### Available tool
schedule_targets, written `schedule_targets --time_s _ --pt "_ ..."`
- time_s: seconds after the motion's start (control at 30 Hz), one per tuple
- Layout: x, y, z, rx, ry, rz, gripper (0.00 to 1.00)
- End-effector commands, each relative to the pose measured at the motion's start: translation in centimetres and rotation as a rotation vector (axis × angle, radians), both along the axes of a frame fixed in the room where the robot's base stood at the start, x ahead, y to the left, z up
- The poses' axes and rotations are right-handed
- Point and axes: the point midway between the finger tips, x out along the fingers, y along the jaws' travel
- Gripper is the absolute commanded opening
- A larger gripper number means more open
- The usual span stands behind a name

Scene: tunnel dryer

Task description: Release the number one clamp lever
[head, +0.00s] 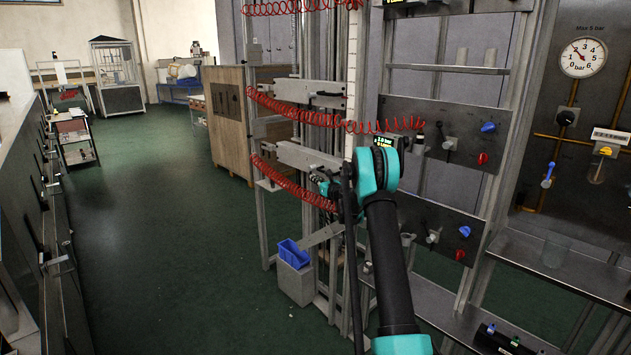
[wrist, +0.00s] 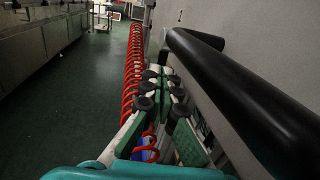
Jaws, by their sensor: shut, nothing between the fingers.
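My gripper (head: 325,186) is at the frame of upright metal posts in the head view, beside the lower grey beam (head: 300,156); my arm partly hides this spot. In the wrist view my gripper's green and black fingers (wrist: 163,72) are together with nothing seen between them. A black handle (head: 329,94) sits on the upper grey beam (head: 295,91), apart from and above my gripper. Several small levers (head: 57,262) line the long panel at the left.
Red coiled hoses (head: 290,108) hang across the frame; one (wrist: 133,65) runs just left of my fingers in the wrist view. A blue bin (head: 290,253) stands low by the frame. Valve panels (head: 450,130) are to the right. The green floor (head: 150,220) is clear.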

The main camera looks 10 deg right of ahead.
Motion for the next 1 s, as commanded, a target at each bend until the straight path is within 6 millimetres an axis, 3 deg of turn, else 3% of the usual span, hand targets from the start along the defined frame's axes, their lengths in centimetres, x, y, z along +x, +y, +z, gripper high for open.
schedule_targets --time_s 1.0 --pt "0.7 0.6 -1.0 0.000 0.000 0.001 0.00"
